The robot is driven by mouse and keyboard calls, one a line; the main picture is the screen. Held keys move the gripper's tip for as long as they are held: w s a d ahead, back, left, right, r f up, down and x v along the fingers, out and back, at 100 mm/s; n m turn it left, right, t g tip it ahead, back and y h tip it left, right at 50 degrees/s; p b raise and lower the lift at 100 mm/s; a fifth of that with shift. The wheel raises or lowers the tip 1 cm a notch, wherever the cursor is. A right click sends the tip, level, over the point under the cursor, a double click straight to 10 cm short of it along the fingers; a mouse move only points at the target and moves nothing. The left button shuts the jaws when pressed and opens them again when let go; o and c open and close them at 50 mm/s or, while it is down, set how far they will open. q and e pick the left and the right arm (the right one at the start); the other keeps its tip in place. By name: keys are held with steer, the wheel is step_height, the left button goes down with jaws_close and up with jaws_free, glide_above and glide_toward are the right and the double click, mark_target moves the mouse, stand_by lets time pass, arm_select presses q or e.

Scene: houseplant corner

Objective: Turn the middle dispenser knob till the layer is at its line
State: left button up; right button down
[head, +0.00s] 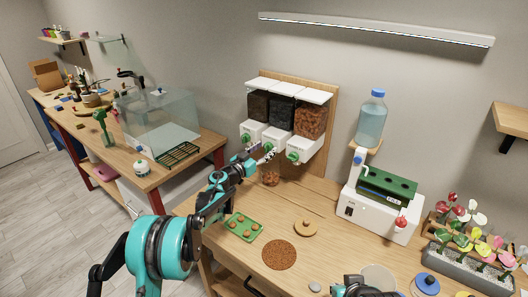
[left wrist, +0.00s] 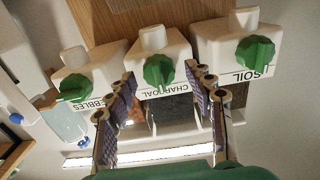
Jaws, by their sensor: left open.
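The dispenser's three white outlets hang on a wooden wall board (head: 322,130), under bins of dark brown, black and reddish-brown fill. The middle green knob (left wrist: 158,70), above the CHARCOAL label, sits between the fingertips of my open left gripper (left wrist: 160,80); I see no clear contact. In the head view the left gripper (head: 264,155) largely hides that knob. The left-hand knob (head: 246,137) and right-hand knob (head: 292,156) are free. A clear jar (head: 271,178) with brownish content stands below the outlets; its layer and line are too small to read.
A white machine (head: 380,215) with a green tray and a water bottle (head: 372,118) stands right of the jar. A green tray (head: 243,227), a round brown mat (head: 279,254) and a wooden disc (head: 305,228) lie in front. A glass tank (head: 160,122) stands left.

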arm_select(q)
steer(key=shift+c, duration=0.3)
steer(key=c, duration=1.1)
steer(key=shift+o, duration=0.2)
steer(key=shift+m, duration=0.3)
steer(key=m, duration=0.3)
steer(key=shift+d, duration=0.1)
steer(key=m, duration=0.9)
steer(key=shift+d+f+p, duration=0.1)
steer(key=shift+p, duration=0.2)
steer(key=shift+s+m, duration=0.1)
steer(key=shift+m, duration=2.5)
steer(key=shift+f, duration=0.1)
